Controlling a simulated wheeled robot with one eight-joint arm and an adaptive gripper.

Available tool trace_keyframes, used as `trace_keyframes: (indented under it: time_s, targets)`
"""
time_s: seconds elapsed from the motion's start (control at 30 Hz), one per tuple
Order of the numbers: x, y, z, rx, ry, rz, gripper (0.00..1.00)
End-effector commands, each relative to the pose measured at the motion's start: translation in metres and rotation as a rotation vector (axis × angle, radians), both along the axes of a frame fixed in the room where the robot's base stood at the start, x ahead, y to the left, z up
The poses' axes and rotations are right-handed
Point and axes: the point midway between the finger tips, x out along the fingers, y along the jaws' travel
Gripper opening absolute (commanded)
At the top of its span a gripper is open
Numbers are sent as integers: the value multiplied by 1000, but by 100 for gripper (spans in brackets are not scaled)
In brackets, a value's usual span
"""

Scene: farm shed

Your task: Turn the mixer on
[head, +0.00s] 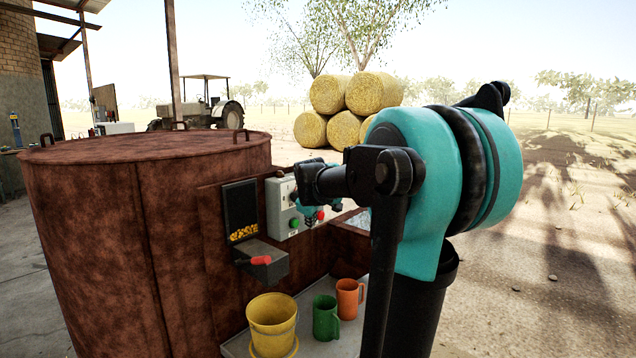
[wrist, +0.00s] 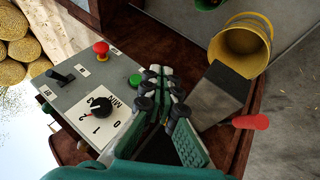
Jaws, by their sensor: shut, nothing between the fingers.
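The mixer is a large round rust-brown tank (head: 120,200) with a grey control box (head: 281,212) on its side. In the wrist view the control box (wrist: 75,95) carries a black rotary knob (wrist: 101,105) on a white dial marked 0, 1, 2 and MIN. It also has a green button (wrist: 135,80), a red mushroom button (wrist: 101,48) and a black toggle lever (wrist: 60,75). My gripper (wrist: 160,72) is shut and empty, its fingertips just beside the green button; I cannot tell whether they touch it. In the head view my arm partly hides the box.
A grain chute (head: 241,212) with a red handle (head: 261,260) is beside the box. Below stand a yellow bucket (head: 272,322), a green mug (head: 325,318) and an orange mug (head: 349,298). Hay bales (head: 345,108) and a tractor (head: 203,103) are far behind. Open ground lies to the right.

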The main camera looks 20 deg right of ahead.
Motion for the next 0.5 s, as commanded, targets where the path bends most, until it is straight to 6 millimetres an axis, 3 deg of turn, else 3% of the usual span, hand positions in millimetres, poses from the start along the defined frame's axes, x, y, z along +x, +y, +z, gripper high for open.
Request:
trace_keyframes:
  time_s: [0.03,0.2,0.33,0.5]
  targets:
    - [26,-5,25,-53,-14,46,0]
    - [88,-19,95,-227,-49,196,0]
    - [117,-25,132,-324,-67,274,0]
    - [134,-29,154,-390,-75,324,0]
